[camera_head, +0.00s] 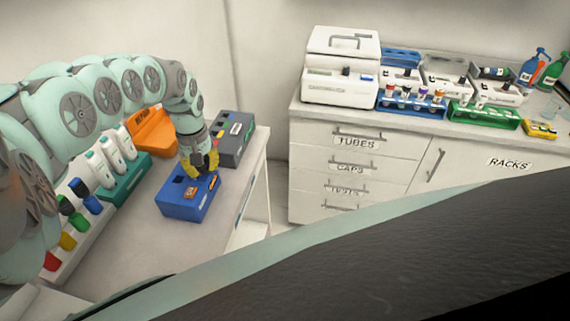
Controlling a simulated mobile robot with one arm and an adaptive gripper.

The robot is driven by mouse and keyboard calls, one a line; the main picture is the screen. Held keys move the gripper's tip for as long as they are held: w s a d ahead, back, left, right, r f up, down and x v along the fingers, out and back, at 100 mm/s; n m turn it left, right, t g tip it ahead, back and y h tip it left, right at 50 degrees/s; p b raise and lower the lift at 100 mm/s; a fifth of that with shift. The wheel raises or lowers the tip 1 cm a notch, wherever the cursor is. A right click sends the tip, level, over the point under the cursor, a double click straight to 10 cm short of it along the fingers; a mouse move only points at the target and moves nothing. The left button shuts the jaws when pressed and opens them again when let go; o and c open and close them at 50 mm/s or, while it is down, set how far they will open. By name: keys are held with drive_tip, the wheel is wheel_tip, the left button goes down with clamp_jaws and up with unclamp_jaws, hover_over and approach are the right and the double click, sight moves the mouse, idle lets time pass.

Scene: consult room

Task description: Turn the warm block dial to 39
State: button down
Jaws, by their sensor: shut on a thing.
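A blue block (182,208) sits on the left table, with dark openings and a small orange-brown patch on its top. It appears to be the warm block, but the lettering on its side is too small to read. My gripper (202,176), with yellow fingers, points down over the back part of the blue block's top. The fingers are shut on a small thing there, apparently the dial. The dial, its marks and its setting are hidden by the fingers or too small to read.
A grey box (229,151) stands close behind the blue block, and an orange holder (155,138) behind left. A green stand (126,181) with white pipettes and several coloured bottles line the left. The table front (135,247) is clear. A counter with racks stands right.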

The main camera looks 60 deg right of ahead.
drive_tip(key=m+b, duration=0.3)
drive_tip(key=m, duration=0.4)
drive_tip(key=shift+w+f+b, duration=0.1)
drive_tip(key=shift+f+b, duration=0.05)
drive_tip(key=shift+b, duration=0.15)
drive_tip(key=m+b, duration=0.1)
drive_tip(key=m, duration=0.2)
drive_tip(key=shift+m+b, duration=0.3)
drive_tip(key=shift+m, duration=0.1)
drive_tip(key=shift+m+b, duration=0.65)
drive_tip(key=shift+m, duration=0.85)
drive_tip(key=c, duration=0.8)
unclamp_jaws()
wheel_tip(320, 180, up, 12)
